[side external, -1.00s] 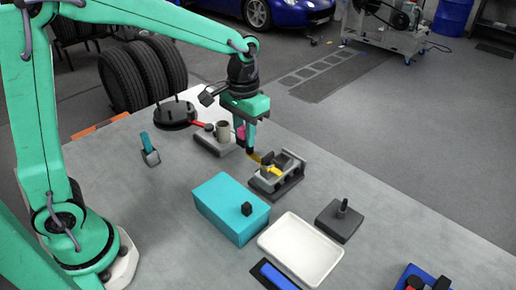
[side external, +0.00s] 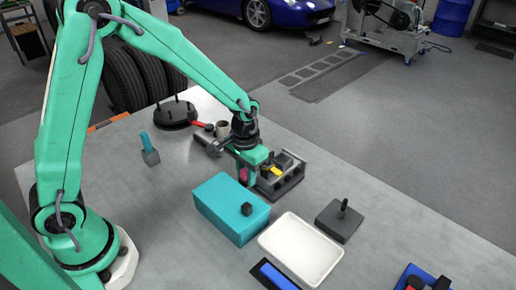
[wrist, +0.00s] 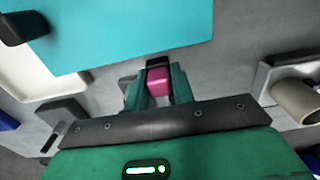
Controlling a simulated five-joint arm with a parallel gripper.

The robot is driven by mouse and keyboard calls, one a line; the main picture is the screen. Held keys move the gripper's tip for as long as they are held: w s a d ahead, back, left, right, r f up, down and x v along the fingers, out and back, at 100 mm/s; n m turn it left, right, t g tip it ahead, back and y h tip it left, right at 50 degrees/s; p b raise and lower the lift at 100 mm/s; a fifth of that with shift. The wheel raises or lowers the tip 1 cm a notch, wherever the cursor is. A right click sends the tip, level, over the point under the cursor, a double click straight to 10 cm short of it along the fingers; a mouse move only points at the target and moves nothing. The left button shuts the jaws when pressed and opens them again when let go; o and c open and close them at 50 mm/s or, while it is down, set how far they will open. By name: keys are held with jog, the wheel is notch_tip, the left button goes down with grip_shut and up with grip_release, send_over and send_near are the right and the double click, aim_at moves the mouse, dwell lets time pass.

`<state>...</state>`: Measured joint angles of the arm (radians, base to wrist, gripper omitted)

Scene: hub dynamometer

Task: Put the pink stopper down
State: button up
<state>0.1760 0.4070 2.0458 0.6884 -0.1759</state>
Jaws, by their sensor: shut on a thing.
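The pink stopper (side external: 243,174) is between the fingers of my gripper (side external: 246,178), just behind the teal box in the side view. In the wrist view the stopper (wrist: 158,82) shows as a pink body with a dark part beyond it. My gripper (wrist: 159,88) is shut on it there, with one green finger on each side. The fingertips point down close to the table. I cannot tell whether the stopper touches the table.
The teal box (side external: 225,212) with a black knob is close in front of my gripper. A dark grey fixture (side external: 284,183) with a yellow part is just to the right. A white tray (side external: 300,250), a black handled block (side external: 339,221) and a beige cup (side external: 222,129) stand around.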

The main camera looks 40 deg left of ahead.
aim_at(246, 185)
jog(key=shift+f, duration=0.1)
jog(key=shift+f, duration=1.85)
jog(key=shift+f, duration=0.1)
jog(key=o, duration=1)
jog(key=shift+c, duration=0.2)
notch_tip(246, 185, up, 12)
jog(key=shift+f, duration=0.1)
jog(key=shift+r, duration=0.25)
jog(key=shift+r, duration=0.1)
